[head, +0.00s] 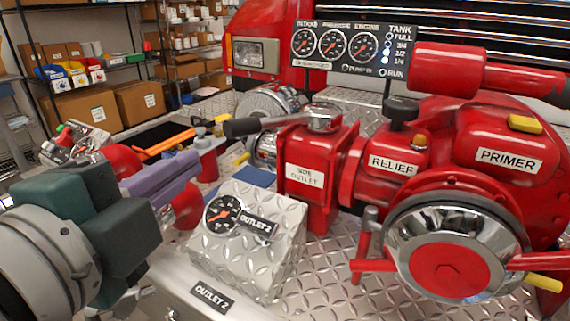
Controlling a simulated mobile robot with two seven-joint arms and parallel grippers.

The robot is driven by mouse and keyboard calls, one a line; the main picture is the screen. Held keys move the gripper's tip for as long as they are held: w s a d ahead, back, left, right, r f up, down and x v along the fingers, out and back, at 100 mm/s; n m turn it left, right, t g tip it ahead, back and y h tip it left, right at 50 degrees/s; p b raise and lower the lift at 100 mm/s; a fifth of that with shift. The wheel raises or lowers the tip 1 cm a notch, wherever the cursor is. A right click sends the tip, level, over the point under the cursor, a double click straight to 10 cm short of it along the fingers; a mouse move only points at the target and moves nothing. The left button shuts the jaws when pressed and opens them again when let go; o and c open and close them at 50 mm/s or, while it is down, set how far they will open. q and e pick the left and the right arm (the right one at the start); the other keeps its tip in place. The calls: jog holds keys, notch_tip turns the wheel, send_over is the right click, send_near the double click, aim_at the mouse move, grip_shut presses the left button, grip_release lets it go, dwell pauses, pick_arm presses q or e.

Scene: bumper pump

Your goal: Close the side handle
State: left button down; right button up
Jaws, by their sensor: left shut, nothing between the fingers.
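The side outlet is a red valve block (308,185) with a white label reading "SIDE OUTLET", left of the middle of the pump. Its side handle (256,125) has a dark grey grip that sticks out to the left from the chrome cap (322,116) on top of the block. My left gripper (190,167) comes in from the left, with a teal body and purple fingers. The fingers are shut and empty, below and left of the handle's grip and apart from it in the picture. My right gripper is not in view.
A diamond-plate box (248,252) with an "OUTLET 2" gauge stands in front of the valve block. The red pump body with the primer (508,160) and a large chrome cap (448,250) fills the right. Behind stand a gauge panel (342,46) and shelves with boxes.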

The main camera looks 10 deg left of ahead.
pick_arm(q)
jog(key=d+f, duration=0.1)
send_near(239, 130)
jog(key=w+d, duration=0.3)
jog(key=shift+w+a+f+m, duration=0.2)
jog(key=shift+w+a+f, duration=0.05)
jog(key=shift+w+a, duration=0.4)
jog(key=shift+w+a+f+m, duration=0.2)
jog(key=shift+w+a+f, duration=0.05)
jog(key=shift+w+a, duration=0.4)
jog(key=shift+h, duration=0.3)
